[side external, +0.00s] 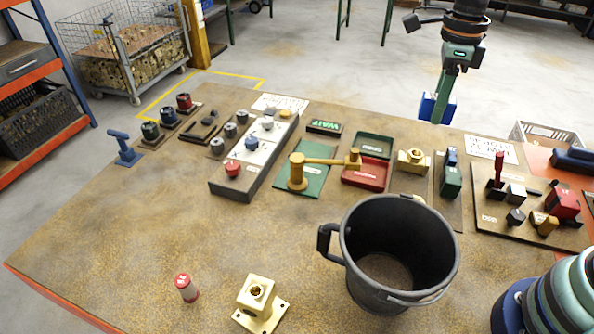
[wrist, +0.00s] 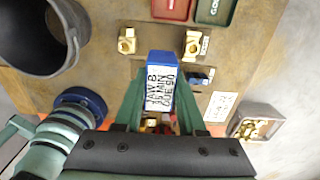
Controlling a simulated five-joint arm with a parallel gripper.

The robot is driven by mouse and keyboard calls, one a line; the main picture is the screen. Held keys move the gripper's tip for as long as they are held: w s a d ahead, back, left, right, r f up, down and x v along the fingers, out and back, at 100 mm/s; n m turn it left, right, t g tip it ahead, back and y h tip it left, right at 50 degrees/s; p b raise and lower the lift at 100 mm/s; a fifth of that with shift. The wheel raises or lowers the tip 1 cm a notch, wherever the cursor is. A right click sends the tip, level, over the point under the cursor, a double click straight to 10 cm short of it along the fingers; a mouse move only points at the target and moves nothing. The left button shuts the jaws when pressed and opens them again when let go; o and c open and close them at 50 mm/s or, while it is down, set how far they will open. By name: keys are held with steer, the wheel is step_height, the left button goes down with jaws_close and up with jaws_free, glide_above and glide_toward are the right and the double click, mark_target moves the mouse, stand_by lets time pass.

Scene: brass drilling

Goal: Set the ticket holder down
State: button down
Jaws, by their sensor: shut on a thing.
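The ticket holder is a blue block (side external: 436,108) held in the air at the upper right of the side view, near the table's far edge. In the wrist view the ticket holder (wrist: 160,58) shows a white ticket with black print on its face. My gripper (side external: 446,94) points down and is shut on it. In the wrist view the green fingers of my gripper (wrist: 150,105) stand on both sides of the holder. The table surface directly beneath the holder is hard to judge.
A black bucket (side external: 345,232) stands at the front. A brass fitting (side external: 412,158) and a green-and-blue device (side external: 452,182) stand behind it. A brown board (side external: 490,217) with several blocks lies at right. A grey basket (side external: 548,134) stands at the back right. The front left table is largely clear.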

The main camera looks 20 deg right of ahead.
mark_target(408, 192)
step_height(408, 192, down, 20)
steer(key=shift+r, duration=0.2)
steer(key=shift+f, duration=0.15)
stand_by(0.4)
steer(key=c, duration=0.5)
jaws_free()
